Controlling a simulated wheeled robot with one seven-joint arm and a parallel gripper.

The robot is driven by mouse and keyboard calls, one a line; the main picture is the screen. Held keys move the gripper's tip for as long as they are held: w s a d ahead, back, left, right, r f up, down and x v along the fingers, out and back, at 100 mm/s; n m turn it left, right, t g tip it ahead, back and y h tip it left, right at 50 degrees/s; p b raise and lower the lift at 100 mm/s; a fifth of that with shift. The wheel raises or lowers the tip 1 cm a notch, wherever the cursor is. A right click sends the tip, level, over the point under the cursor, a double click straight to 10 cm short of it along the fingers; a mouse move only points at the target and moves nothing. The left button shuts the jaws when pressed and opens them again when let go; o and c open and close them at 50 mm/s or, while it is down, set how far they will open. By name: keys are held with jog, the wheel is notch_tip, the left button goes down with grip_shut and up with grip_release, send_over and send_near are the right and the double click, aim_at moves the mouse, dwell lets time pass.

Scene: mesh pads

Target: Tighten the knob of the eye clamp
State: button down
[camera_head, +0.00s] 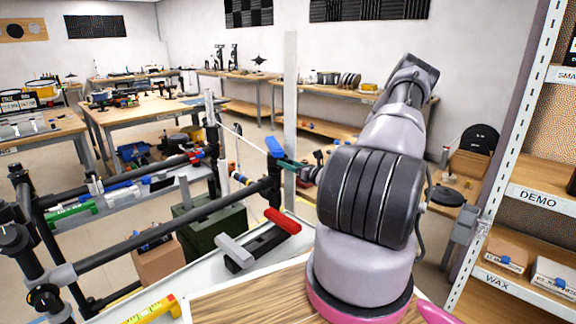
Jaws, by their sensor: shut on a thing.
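A black post stands near the middle, at the end of a long dark rail (165,228). A small clamp, seemingly the eye clamp (274,183), sits at its top, with a blue piece (273,147) sticking up to the left. A teal piece, seemingly its knob (288,163), points right towards my arm. My gripper (305,170) shows only as a small dark end left of my arm's thick dark link, which hides the rest. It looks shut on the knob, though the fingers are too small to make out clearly.
A bar clamp with a red end (283,220) lies on the pale surface below the post. A yellow level (155,308) lies at the front. A dark green box (210,222) stands behind the rail. A labelled shelf (510,225) stands close on the right.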

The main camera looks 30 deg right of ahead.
jog(key=m, duration=0.5)
jog(key=shift+f+m, duration=0.1)
jog(key=shift+m, duration=0.2)
jog(key=m, duration=1)
jog(key=shift+f+m, duration=0.15)
jog(key=shift+m, duration=2.55)
jog(key=shift+c, duration=1.5)
grip_release()
jog(key=shift+s+d, duration=0.1)
